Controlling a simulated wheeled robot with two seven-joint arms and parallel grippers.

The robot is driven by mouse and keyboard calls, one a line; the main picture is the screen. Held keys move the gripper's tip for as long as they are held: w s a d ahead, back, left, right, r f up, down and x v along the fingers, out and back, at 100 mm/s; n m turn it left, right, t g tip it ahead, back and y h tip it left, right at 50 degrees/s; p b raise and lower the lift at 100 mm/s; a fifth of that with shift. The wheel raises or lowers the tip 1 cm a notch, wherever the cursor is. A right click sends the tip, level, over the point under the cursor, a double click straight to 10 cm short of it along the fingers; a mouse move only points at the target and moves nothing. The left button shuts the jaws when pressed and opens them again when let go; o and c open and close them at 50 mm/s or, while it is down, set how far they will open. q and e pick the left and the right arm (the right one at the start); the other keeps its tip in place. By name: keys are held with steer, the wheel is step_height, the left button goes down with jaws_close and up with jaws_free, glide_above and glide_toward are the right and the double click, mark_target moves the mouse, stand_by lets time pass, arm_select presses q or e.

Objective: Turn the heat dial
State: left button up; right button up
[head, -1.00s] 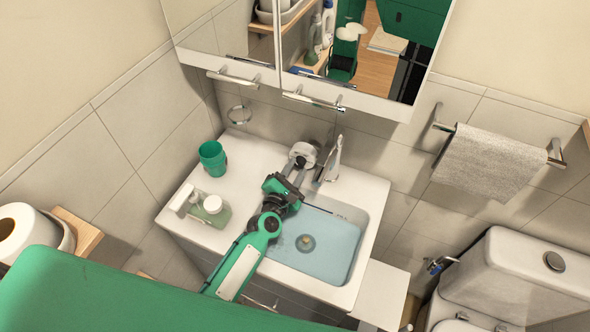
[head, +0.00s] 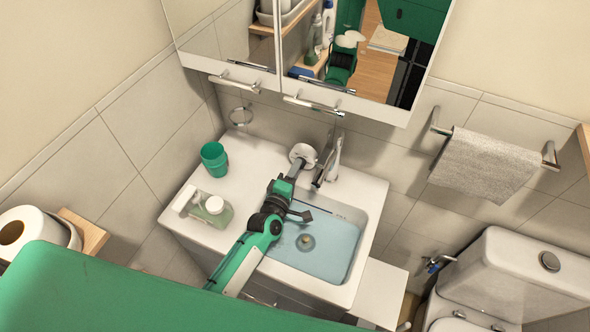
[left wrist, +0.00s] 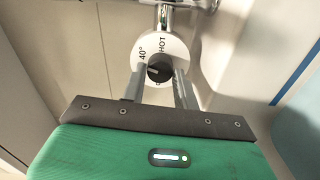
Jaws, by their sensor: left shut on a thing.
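The heat dial (head: 303,153) is a round white disc beside the tap at the back of the sink. In the left wrist view its white face (left wrist: 178,47) carries "40°" on the left and "HOT" on the right. A black knob (left wrist: 160,67) sits at its centre, with a pale mark toward its left side. My left gripper (head: 298,168) reaches up to the dial from the front. In the left wrist view its fingers (left wrist: 160,82) stand on either side of the knob and are shut on it. The lower lettering is partly hidden. My right gripper is not in view.
The tap (head: 330,162) stands close to the right of the dial. The basin (head: 325,247) holds bluish water. The mirror cabinet (head: 300,95) overhangs behind.

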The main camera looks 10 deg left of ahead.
arm_select(q)
steer(key=shift+m, duration=1.1)
steer(key=shift+f, duration=0.1)
steer(key=o, duration=1)
steer(key=shift+s, duration=0.15)
steer(key=s+b, duration=0.1)
steer(key=s, duration=0.3)
steer(key=s+a+b, duration=0.1)
steer(key=s, duration=0.2)
steer(key=s+a+b, duration=0.1)
steer(key=s, duration=0.3)
steer(key=shift+s+a, duration=0.15)
steer(key=shift+s, duration=0.15)
